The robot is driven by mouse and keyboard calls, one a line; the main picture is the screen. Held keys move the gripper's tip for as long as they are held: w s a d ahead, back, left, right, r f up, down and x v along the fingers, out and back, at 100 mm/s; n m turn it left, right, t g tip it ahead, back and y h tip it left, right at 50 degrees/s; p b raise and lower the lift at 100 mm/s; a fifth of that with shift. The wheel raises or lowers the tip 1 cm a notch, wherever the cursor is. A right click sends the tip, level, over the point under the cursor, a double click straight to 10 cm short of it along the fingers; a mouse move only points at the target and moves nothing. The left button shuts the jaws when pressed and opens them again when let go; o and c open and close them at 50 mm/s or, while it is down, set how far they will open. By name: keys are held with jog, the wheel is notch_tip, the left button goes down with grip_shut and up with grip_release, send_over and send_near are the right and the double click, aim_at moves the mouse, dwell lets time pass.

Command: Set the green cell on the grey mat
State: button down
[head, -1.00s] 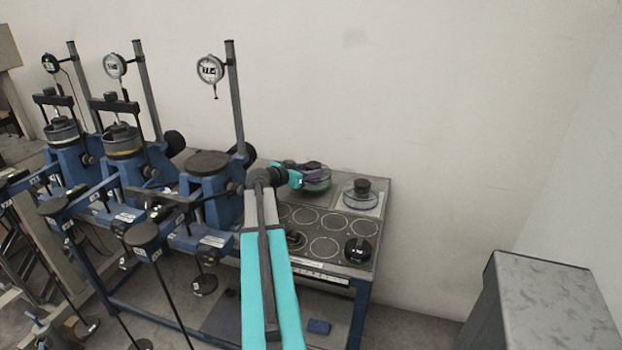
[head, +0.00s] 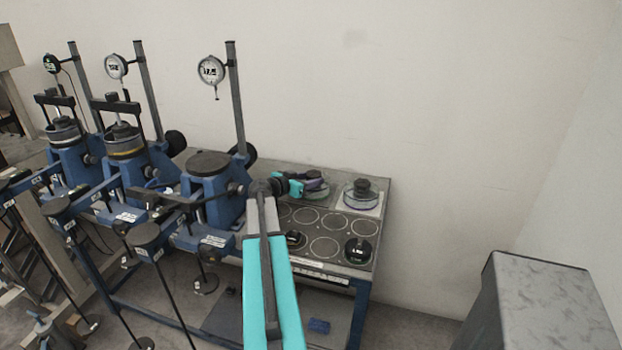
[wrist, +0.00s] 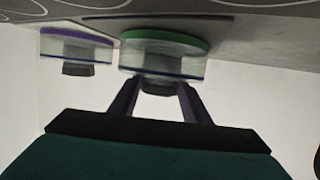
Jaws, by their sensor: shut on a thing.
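The green cell (wrist: 165,55) is a clear, round cell with a green ring, and its dark knob is between my gripper's fingers (wrist: 158,90). In the head view my gripper (head: 312,180) is at the back of the bench, shut on the knob, with the green cell (head: 316,193) upright below it. The cell is over the grey mat (head: 326,203), mostly hidden by the cell and arm. The mat's dark edge also shows in the wrist view (wrist: 205,17). I cannot tell whether cell and mat touch.
A purple-ringed cell (wrist: 77,48) stands close beside, on a light plate; the head view shows it at the right (head: 361,196). A black weight (head: 358,251) sits at the bench's front right. Blue loading frames (head: 210,185) with dial gauges crowd the left.

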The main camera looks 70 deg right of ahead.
dwell(0.4)
jog(key=c, duration=1)
grip_release()
jog(key=shift+w+a+r+b, duration=0.1)
jog(key=shift+a+b, duration=0.2)
jog(key=shift+a, duration=0.2)
jog(key=shift+b+v, duration=0.95)
jog(key=shift+v, duration=2.3)
